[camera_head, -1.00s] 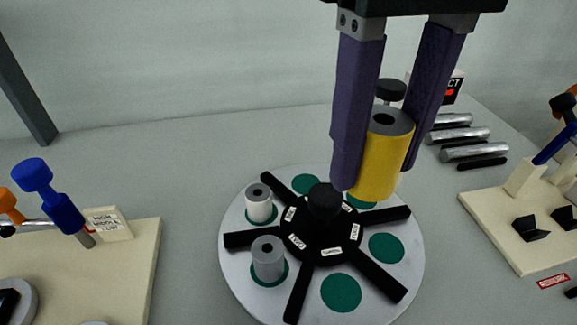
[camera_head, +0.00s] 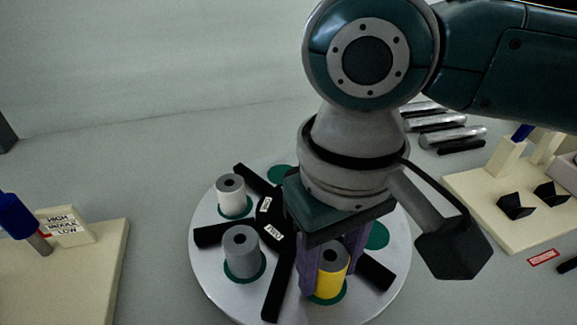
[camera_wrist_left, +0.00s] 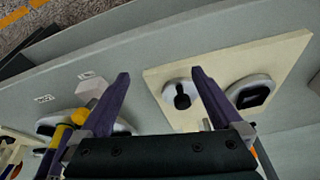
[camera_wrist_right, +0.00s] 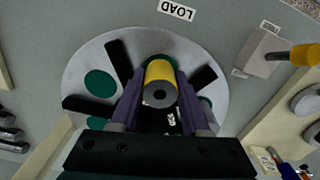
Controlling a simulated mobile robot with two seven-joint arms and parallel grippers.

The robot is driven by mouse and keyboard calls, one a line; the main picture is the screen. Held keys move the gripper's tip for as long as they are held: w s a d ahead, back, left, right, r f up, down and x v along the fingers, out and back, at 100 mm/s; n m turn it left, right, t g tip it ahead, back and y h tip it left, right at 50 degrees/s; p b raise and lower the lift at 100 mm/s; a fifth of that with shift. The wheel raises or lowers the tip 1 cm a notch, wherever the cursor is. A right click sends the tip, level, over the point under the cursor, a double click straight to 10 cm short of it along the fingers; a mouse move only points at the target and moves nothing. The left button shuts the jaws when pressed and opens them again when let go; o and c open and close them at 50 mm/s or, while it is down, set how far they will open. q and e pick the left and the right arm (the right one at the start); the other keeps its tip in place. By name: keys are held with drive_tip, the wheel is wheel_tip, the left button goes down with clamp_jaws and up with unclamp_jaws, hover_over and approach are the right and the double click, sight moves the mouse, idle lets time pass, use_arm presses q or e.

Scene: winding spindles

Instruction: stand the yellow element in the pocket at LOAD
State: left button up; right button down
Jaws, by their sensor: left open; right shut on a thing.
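The yellow element (camera_head: 331,284) is a short upright cylinder with a grey top and a dark central hole. My right gripper (camera_head: 333,272) is shut on it, pointing down over the front of the round turntable (camera_head: 205,265). The element is at the green pocket (camera_head: 328,299) nearest the LOAD label (camera_wrist_right: 177,9); whether its base touches the pocket floor is hard to tell. The right wrist view also shows the yellow element (camera_wrist_right: 160,73) between the purple fingers, on the LOAD side. My left gripper (camera_wrist_left: 160,75) is open and empty in the left wrist view.
A white element (camera_head: 231,194) and a grey element (camera_head: 241,250) stand in left pockets, between black spokes (camera_head: 280,285). My right arm hides the hub partly. Cream boards stand left (camera_head: 70,275) and right (camera_head: 490,200). Metal bars (camera_head: 452,136) lie behind.

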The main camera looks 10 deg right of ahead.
sight(330, 256)
drive_tip(key=c, duration=0.7)
unclamp_jaws()
drive_tip(key=shift+f, duration=0.1)
wheel_tip(330, 256, up, 12)
drive_tip(key=p, duration=0.2)
drive_tip(key=s+a+f+n+t+y, duration=0.1)
drive_tip(key=s+a+f+t+y, duration=0.1)
drive_tip(key=s+a+f+y, duration=0.25)
use_arm(q)
wheel_tip(330, 256, up, 2)
drive_tip(key=shift+d+r, duration=0.1)
drive_tip(key=shift+r, duration=0.05)
use_arm(e)
drive_tip(key=s+d+f+h, duration=0.1)
drive_tip(key=s+d, duration=0.1)
drive_tip(key=d, duration=0.2)
drive_tip(key=s+d+f+m+t+h, duration=0.1)
drive_tip(key=s+d+f+h, duration=0.1)
drive_tip(key=d, duration=0.3)
drive_tip(key=s+d+f+h, duration=0.1)
drive_tip(key=s+d, duration=0.2)
drive_tip(key=d, duration=0.1)
drive_tip(key=shift+s+d+f+m+t, duration=0.3)
drive_tip(key=shift+d, duration=0.1)
